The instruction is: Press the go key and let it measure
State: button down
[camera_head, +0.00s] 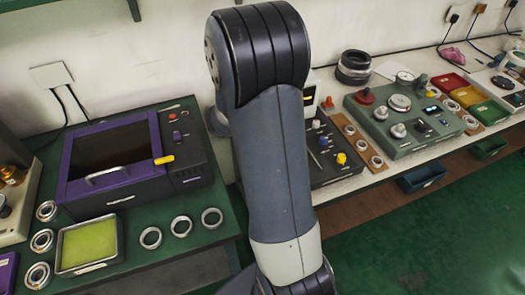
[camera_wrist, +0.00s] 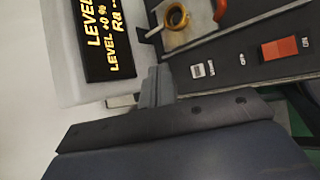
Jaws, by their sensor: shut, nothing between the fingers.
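In the wrist view, my gripper (camera_wrist: 157,88) is shut and empty, with its fingertips close to the edge of a dark control panel (camera_wrist: 228,58). I cannot tell whether they touch it. A small pale key (camera_wrist: 203,70) and a red rocker switch (camera_wrist: 280,48) sit on the panel to the right of the fingertips. Their small labels are too blurred to read, so I cannot tell which is the go key. A screen (camera_wrist: 103,35) shows "LEVEL +0 %" and "Ra --". A brass-coloured ring (camera_wrist: 167,18) sits on a light stage. In the head view, my arm hides the gripper.
In the head view, a purple-framed machine (camera_head: 64,165) and a tray with a green pad (camera_head: 120,240) stand on the left bench among several loose rings (camera_head: 143,244). A grey-green console (camera_head: 400,146) and coloured bins (camera_head: 489,116) stand on the right bench.

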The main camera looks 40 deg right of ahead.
notch_tip(320, 180, down, 6)
jog(key=b, duration=0.3)
jog(key=shift+r+b, duration=0.25)
jog(key=shift+b, duration=0.1)
jog(key=shift+f+b, duration=0.7)
jog(key=shift+b, duration=0.1)
jog(key=shift+f, duration=0.1)
dwell(0.8)
jog(key=shift+f+b, duration=0.3)
jog(key=shift+b, duration=0.25)
jog(key=shift+f+b, duration=0.35)
jog(key=shift+b, duration=0.05)
dwell(0.4)
jog(key=shift+r, duration=0.15)
jog(key=shift+r+p, duration=0.55)
jog(key=shift+r, duration=0.1)
jog(key=shift+r, duration=0.1)
